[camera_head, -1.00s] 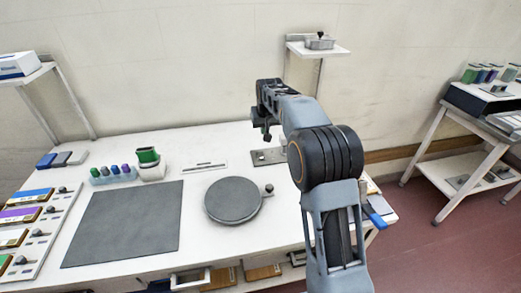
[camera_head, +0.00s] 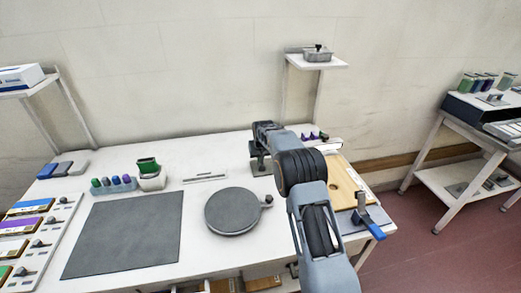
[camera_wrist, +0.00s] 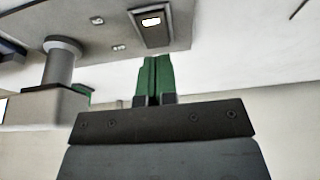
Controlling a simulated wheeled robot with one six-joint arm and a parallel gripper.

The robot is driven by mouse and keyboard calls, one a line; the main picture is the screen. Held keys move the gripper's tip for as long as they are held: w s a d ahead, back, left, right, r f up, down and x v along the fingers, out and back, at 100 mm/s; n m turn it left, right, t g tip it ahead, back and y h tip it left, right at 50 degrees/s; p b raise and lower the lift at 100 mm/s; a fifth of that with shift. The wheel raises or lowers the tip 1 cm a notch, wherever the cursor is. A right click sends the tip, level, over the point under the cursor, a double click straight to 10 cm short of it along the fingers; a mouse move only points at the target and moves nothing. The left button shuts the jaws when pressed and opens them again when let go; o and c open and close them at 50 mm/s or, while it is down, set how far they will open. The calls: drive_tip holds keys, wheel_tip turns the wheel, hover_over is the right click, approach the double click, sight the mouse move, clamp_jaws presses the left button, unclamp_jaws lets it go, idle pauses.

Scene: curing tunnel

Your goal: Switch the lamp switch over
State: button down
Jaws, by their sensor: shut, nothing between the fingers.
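A grey metal plate (camera_wrist: 100,30) fills the top left of the wrist view. On it sits a dark rectangular fitting (camera_wrist: 150,34) with a small bright window, which looks like the lamp switch; I cannot tell its position. My gripper (camera_wrist: 158,62) has green fingers pressed together and empty, with the tips just below the fitting in the picture; whether they touch it is unclear. In the head view my gripper (camera_head: 258,170) is low over the back of the white table and hides most of the plate.
A grey cylinder (camera_wrist: 62,62) stands left of the fingers in the wrist view. A round dark disc (camera_head: 232,210) and a dark mat (camera_head: 125,233) lie on the table nearer me. A wooden board (camera_head: 345,182) and blue-handled clamp (camera_head: 370,223) are at the right.

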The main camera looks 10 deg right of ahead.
drive_tip(key=shift+s+x, duration=0.2)
drive_tip(key=shift+x, duration=0.75)
drive_tip(key=shift+f, duration=0.1)
